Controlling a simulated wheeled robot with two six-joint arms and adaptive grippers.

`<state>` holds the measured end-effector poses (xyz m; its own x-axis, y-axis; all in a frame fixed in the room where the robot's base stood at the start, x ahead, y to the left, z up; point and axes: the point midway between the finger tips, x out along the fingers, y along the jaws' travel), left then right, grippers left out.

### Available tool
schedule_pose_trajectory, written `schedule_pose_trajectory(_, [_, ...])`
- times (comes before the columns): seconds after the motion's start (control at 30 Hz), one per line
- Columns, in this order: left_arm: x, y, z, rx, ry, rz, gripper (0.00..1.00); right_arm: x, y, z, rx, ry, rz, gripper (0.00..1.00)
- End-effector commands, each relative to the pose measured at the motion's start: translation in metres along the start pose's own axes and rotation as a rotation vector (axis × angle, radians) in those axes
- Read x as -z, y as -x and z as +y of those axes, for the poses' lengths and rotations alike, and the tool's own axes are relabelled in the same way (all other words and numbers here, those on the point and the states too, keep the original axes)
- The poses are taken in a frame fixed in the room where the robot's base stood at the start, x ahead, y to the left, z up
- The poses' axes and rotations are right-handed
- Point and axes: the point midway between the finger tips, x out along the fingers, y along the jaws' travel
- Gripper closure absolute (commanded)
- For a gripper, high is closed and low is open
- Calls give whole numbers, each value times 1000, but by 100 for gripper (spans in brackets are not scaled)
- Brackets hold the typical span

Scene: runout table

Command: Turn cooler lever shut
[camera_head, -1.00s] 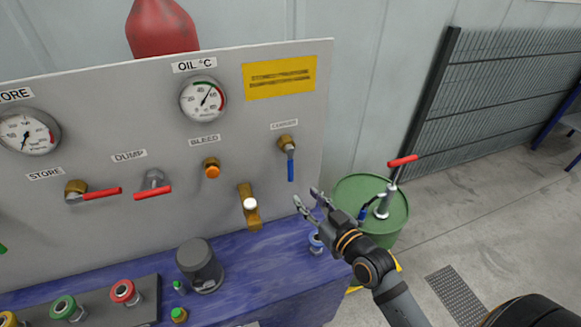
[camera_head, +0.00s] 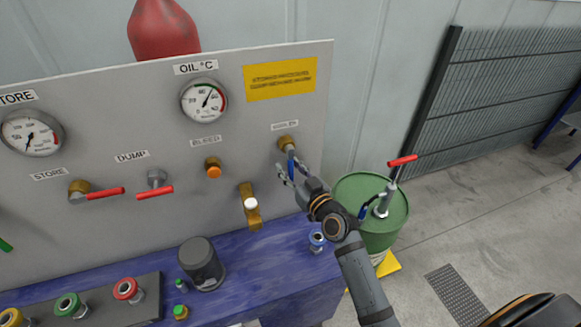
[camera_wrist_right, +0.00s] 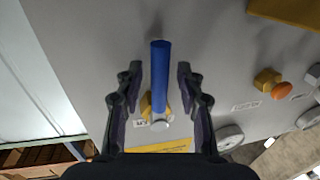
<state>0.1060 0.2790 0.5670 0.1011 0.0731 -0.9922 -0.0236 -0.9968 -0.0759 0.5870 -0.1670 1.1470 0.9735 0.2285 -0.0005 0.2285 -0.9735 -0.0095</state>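The cooler lever (camera_head: 291,168) has a blue handle hanging straight down from a brass valve (camera_head: 286,143) on the right side of the grey panel. My right gripper (camera_head: 284,174) is at the handle with its fingers apart. In the right wrist view the blue handle (camera_wrist_right: 160,75) stands between the two fingers of the right gripper (camera_wrist_right: 159,80), with a gap on each side. The brass valve body (camera_wrist_right: 147,106) shows below it there. My left gripper is not in view.
The panel also bears a brass tap (camera_head: 249,206), an orange bleed knob (camera_head: 213,171) and a red dump lever (camera_head: 154,192). A blue bench (camera_head: 250,275) juts out below. A green drum (camera_head: 384,225) with a red-handled pump stands at right. A metal mesh fence (camera_head: 490,90) is behind.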

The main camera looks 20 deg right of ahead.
Motion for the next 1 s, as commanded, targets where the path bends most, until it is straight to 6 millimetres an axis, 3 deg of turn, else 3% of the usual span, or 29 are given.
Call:
schedule_pose_trajectory(0.17, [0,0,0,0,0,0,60,0,0,0,0,0,0,62])
schedule_pose_trajectory(0.47, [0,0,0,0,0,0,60,0,0,0,0,0,0,100])
schedule_pose_trajectory(1.0, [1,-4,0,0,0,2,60,-1,-6,2,-1,-17,6,100])
